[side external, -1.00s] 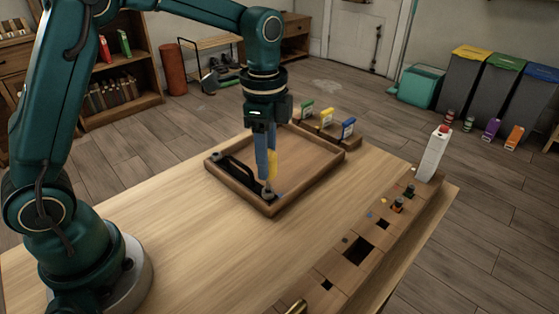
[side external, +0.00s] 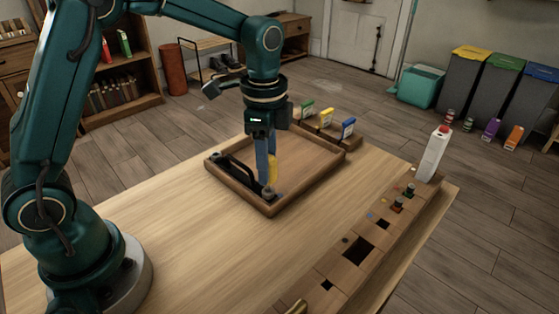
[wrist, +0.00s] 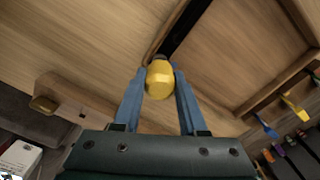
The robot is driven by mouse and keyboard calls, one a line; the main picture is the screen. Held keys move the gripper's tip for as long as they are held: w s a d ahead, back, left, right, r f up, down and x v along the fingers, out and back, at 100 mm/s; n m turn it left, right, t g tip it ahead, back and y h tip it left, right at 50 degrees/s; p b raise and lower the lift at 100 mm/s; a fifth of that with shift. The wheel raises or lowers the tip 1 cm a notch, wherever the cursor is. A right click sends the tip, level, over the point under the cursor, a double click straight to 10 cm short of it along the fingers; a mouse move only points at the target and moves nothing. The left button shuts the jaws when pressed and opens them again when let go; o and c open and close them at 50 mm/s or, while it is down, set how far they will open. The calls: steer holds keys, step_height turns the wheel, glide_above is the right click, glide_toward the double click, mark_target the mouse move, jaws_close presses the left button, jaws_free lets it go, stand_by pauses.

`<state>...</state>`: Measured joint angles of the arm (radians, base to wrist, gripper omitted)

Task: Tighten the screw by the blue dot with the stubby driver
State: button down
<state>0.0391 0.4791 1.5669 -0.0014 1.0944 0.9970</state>
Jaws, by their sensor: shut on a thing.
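My gripper (side external: 268,186) points down over the near corner of the wooden tray (side external: 310,190). It is shut on the stubby driver, whose yellow handle (side external: 273,168) shows between the blue fingers. In the wrist view the rounded yellow driver handle (wrist: 159,80) sits between the two fingertips. The driver's lower end is at a small grey part (side external: 268,193) in the tray corner. The screw under it is hidden, and I cannot tell whether the tip is seated. I cannot make out a blue dot clearly there.
A black bar-shaped part (side external: 236,172) lies along the tray's left side. A wooden strip with square holes (side external: 357,251) and a white bottle (side external: 433,155) line the right table edge. The front tabletop is clear.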

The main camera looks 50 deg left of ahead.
stand_by(0.4)
steer(key=m, duration=0.3)
steer(key=shift+m, duration=0.3)
steer(key=m, duration=0.2)
steer(key=shift+m, duration=0.3)
steer(key=shift+m, duration=1.7)
